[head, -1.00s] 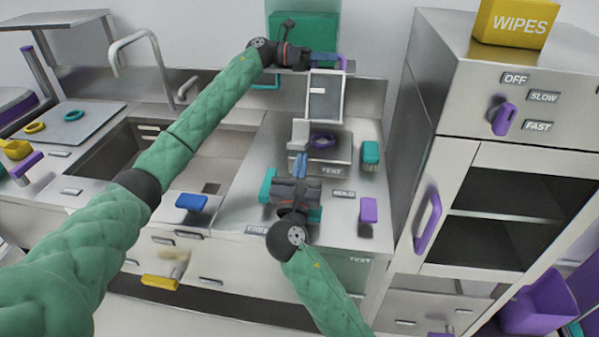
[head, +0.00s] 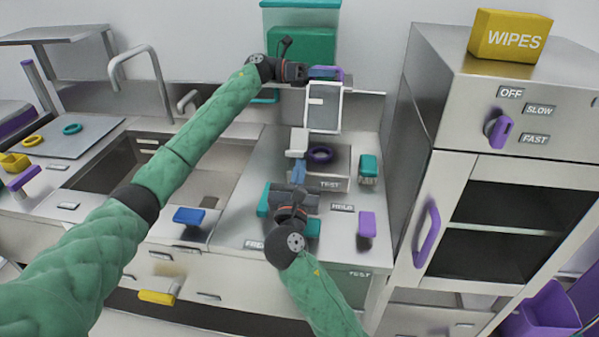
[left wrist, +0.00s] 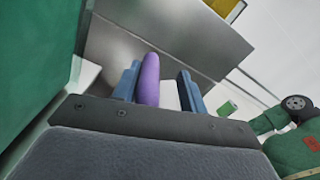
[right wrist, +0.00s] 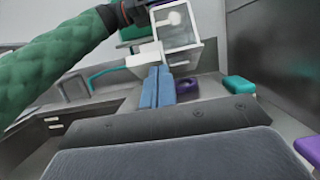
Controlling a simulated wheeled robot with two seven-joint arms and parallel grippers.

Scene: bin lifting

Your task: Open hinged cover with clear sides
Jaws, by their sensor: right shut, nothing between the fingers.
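A purple handle (head: 325,72) is at the cover's upper edge. My left gripper (head: 310,73) is at this handle. In the left wrist view my left gripper (left wrist: 160,85) has its blue fingers apart, with the purple handle (left wrist: 150,82) between them, close to the left finger. My right gripper (head: 299,170) is shut and empty, in front of a pale block (head: 298,142) beside the unit. The cover also shows in the right wrist view (right wrist: 178,30).
A teal-handled part (head: 368,168) and a purple handle (head: 367,224) are to the right on the counter. A tall steel cabinet (head: 425,130) bounds the right side. A sink (head: 120,165) lies to the left. A green bin (head: 300,45) stands behind.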

